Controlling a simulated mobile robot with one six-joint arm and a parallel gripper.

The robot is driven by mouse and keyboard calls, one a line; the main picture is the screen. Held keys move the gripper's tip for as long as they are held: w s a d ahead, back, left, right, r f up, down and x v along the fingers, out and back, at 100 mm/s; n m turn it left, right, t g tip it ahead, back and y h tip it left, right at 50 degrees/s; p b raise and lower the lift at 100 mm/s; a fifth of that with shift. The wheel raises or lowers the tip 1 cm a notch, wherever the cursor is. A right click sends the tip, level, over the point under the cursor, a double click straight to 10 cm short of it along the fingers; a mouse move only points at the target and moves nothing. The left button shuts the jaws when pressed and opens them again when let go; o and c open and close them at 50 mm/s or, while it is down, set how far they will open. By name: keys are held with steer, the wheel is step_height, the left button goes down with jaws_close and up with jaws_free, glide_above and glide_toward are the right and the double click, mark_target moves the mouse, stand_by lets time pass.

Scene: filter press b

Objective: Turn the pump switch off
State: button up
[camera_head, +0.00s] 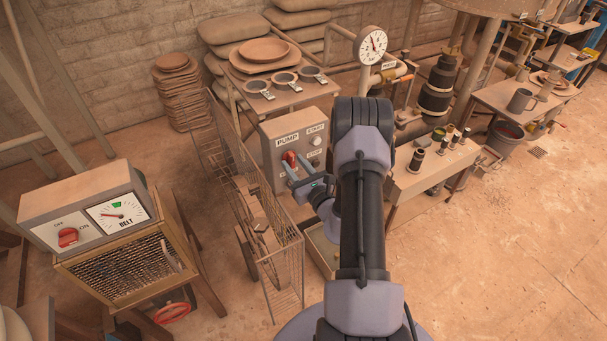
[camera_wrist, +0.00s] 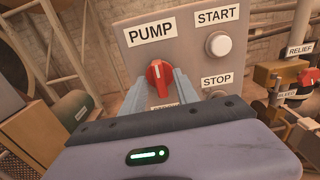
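The pump switch is a red knob (camera_wrist: 159,74) on the grey panel marked PUMP (camera_wrist: 190,52); it also shows in the head view (camera_head: 289,157). Its grip looks roughly upright in the wrist view. My gripper (camera_wrist: 161,82) has its two blue-grey fingers on either side of the knob, with the tips close to the panel. It looks open, with small gaps beside the knob; contact cannot be made out. In the head view my gripper (camera_head: 299,168) reaches the panel from the front. A label below the knob is mostly hidden by my gripper.
Right of the knob are a white START button (camera_wrist: 218,43) and a STOP button, mostly hidden. A wire mesh guard (camera_head: 283,268) stands left of my arm. A BELT box (camera_head: 87,205) with another red switch is further left. A table (camera_head: 420,178) stands right.

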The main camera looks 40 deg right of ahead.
steer(key=p+v, duration=0.1)
steer(key=v, duration=1.5)
steer(key=shift+s+a, duration=0.25)
steer(key=shift+s, duration=0.1)
